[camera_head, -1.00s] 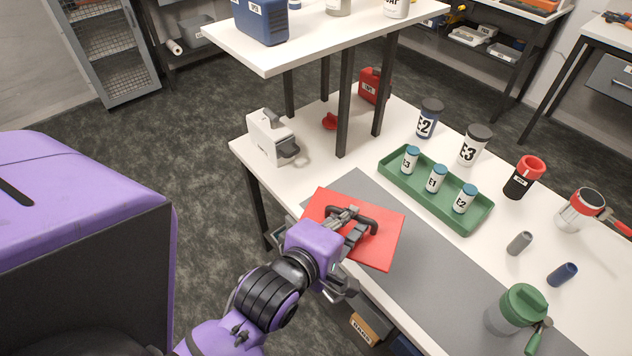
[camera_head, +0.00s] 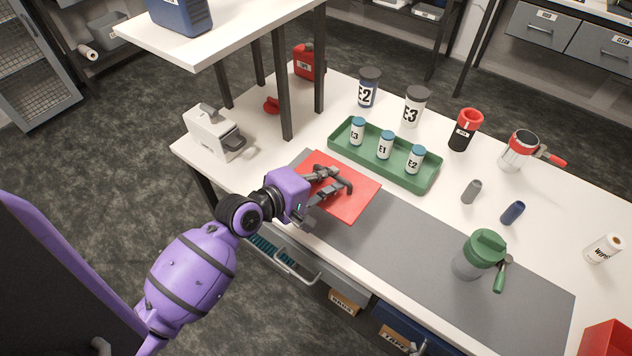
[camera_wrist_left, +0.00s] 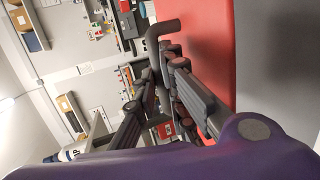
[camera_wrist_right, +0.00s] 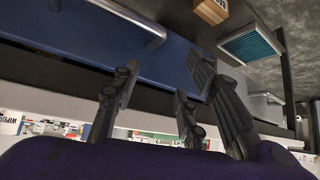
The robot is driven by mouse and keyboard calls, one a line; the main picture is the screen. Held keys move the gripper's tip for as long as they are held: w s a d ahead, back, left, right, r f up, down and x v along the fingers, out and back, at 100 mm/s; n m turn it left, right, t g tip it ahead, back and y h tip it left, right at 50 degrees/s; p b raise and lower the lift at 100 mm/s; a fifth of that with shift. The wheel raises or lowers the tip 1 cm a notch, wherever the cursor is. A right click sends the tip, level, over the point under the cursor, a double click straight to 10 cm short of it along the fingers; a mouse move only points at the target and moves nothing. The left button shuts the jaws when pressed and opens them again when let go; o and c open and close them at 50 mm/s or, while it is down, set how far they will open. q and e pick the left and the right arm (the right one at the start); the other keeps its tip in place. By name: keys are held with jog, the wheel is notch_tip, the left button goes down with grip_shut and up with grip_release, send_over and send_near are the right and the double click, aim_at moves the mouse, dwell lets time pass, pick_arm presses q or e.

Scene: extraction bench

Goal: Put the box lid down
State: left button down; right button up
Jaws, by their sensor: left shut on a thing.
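The box lid is a flat red panel (camera_head: 350,203) with a dark bar handle (camera_head: 343,185). It is at the left end of the grey mat, just in front of the green tray. Whether it touches the mat or hovers I cannot tell. My left gripper (camera_head: 328,183) is shut on the handle, and its fingers hide part of it. In the left wrist view the handle (camera_wrist_left: 156,38) stands between the fingers, beside the red lid face (camera_wrist_left: 208,40). My right gripper (camera_wrist_right: 160,82) shows only in its wrist view, with fingers apart and nothing between them, near blue drawer fronts.
The green tray (camera_head: 433,180) holds several small labelled jars. A grey-white device (camera_head: 210,133) stands at the left under the raised shelf (camera_head: 235,38). A green-lidded jug (camera_head: 475,258) stands at the mat's right. The middle of the grey mat (camera_head: 400,240) is bare.

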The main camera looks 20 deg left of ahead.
pick_arm(q)
jog(key=w+a+f, duration=0.1)
jog(key=f, duration=0.1)
jog(key=w+a+f+b, duration=0.1)
jog(key=w+a+f, duration=0.1)
jog(key=w+a+f+b, duration=0.1)
jog(key=a+f, duration=0.1)
jog(key=shift+w+a+f, duration=0.15)
jog(key=shift+w+f, duration=0.2)
jog(key=shift+f, duration=0.05)
jog(key=shift+w+a+f+b, duration=0.1)
jog(key=shift+a+b, duration=0.05)
jog(key=shift+b, duration=0.15)
jog(key=shift+w+a+f, duration=0.2)
jog(key=shift+f, duration=0.05)
notch_tip(320, 180, down, 3)
jog(key=shift+w+a+f+b, duration=0.15)
jog(key=shift+b, duration=0.6)
jog(key=shift+f, duration=0.2)
jog(key=c, duration=1.9)
grip_release()
jog(key=shift+r, duration=0.1)
jog(key=shift+o, duration=0.4)
pick_arm(e)
jog(key=f, duration=0.2)
jog(key=s+d+f, duration=0.1)
jog(key=f, duration=0.1)
jog(key=shift+s+f, duration=0.1)
